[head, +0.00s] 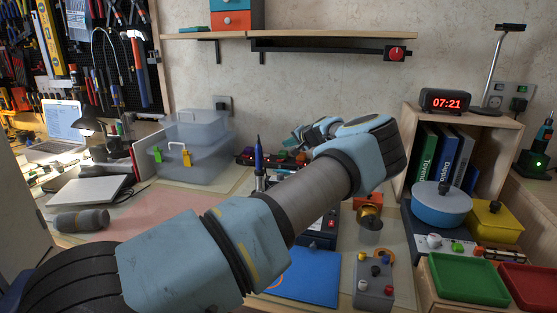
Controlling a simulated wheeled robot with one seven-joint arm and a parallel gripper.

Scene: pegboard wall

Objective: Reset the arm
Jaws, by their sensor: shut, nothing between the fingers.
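My arm reaches from the lower left across the workbench and bends back at its far end. My gripper (298,134) is beyond that bend, small and partly hidden by my own arm links. It is shut and holds nothing. It is above the back of the bench, in front of the wall. The arm covers much of the middle of the bench.
A clear lidded bin (190,150) stands left of my gripper. A blue-handled soldering iron (258,155) stands upright nearby. A wooden shelf unit (462,122) with books, a blue pot (441,207) and green tray (467,278) are right. A shelf (320,43) hangs above.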

